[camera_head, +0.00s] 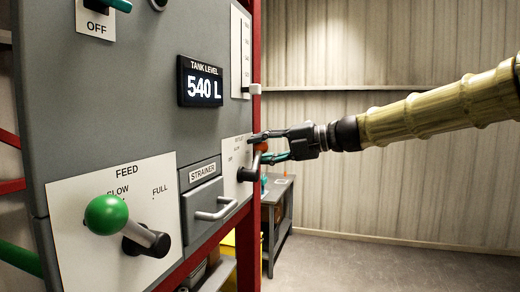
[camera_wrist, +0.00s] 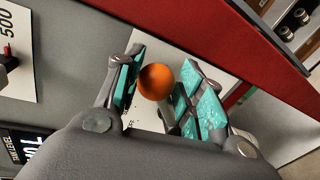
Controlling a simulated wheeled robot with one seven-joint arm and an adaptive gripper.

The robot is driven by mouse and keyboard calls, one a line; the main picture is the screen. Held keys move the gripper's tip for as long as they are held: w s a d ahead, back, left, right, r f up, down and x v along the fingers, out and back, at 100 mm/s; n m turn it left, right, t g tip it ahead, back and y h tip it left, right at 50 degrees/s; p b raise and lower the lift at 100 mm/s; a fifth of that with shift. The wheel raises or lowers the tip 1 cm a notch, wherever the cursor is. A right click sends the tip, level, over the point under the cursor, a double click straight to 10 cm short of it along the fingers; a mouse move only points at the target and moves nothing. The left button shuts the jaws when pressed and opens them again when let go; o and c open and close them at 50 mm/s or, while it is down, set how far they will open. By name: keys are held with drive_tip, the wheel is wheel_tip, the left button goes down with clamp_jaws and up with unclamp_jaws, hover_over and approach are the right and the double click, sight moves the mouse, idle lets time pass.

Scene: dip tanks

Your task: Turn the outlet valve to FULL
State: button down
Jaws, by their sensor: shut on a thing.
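The outlet valve's plate (camera_head: 231,157) is a white panel at the right end of the grey tank front in the head view. Its small lettering is hard to read and partly hidden. The lever (camera_head: 256,165) runs from a dark hub up to an orange ball knob (camera_head: 263,146). My gripper (camera_head: 266,146) reaches in from the right and is shut on this knob. In the wrist view, the orange knob (camera_wrist: 156,82) sits between the teal pads of my gripper (camera_wrist: 160,88). The plate behind is mostly covered by the fingers.
A STRAINER drawer (camera_head: 202,200) with a bar handle (camera_head: 216,209) is left of the valve. The FEED plate (camera_head: 85,231) has a lever with a green knob (camera_head: 106,215). A display (camera_head: 200,82) reads 540 L. A bench (camera_head: 277,210) stands behind; floor at right is clear.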

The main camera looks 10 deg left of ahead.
drive_tip(key=shift+f, duration=0.25)
drive_tip(key=c, duration=1)
unclamp_jaws()
drive_tip(key=shift+o, duration=0.5)
drive_tip(key=shift+r, duration=0.1)
drive_tip(key=w+v, duration=0.1)
drive_tip(key=v, duration=1.1)
drive_tip(key=shift+s, duration=0.5)
